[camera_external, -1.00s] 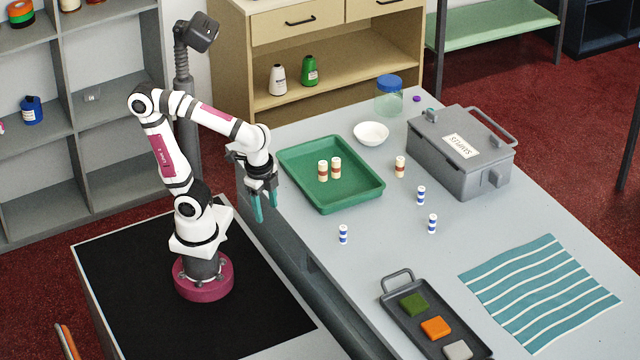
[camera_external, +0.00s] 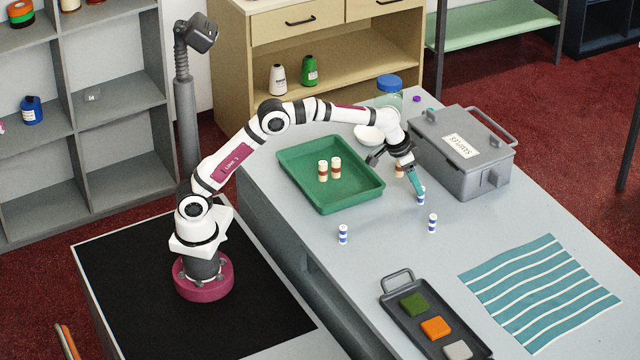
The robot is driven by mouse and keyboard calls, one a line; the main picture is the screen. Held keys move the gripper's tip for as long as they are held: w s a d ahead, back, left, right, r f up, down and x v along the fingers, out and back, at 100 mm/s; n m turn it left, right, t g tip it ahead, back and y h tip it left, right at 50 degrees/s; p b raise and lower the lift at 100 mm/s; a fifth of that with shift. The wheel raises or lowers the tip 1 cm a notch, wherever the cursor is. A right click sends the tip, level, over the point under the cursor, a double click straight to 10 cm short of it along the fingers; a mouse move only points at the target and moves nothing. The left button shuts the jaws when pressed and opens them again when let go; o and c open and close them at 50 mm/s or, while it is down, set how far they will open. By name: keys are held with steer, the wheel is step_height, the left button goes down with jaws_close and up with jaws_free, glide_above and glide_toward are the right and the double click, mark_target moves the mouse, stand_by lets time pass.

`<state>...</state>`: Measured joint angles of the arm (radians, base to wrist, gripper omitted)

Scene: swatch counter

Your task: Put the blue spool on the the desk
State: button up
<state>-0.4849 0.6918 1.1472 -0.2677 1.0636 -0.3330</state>
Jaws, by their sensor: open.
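Several small spools stand upright on the grey desk (camera_external: 330,245). One blue-and-white spool (camera_external: 421,198) is partly hidden by my gripper (camera_external: 417,190). My gripper is open, its teal fingers pointing down at this spool; I cannot tell whether they touch it. A second blue spool (camera_external: 432,223) stands just in front of it, and a third blue spool (camera_external: 343,234) stands farther left. A brown-and-cream spool (camera_external: 399,171) is partly hidden behind my gripper. Two more brown-and-cream spools (camera_external: 323,171) stand in the green tray (camera_external: 365,195).
A grey lidded box (camera_external: 455,170) stands close right of my gripper. A white bowl (camera_external: 369,134) and a blue-lidded jar (camera_external: 389,88) stand behind. A dark tray (camera_external: 395,318) with coloured blocks and a striped teal cloth (camera_external: 540,295) lie in front. The desk's middle front is clear.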

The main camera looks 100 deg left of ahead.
mark_target(420, 203)
steer(key=x, duration=0.5)
steer(key=shift+w+r, duration=0.1)
steer(key=shift+w, duration=0.1)
jaws_close()
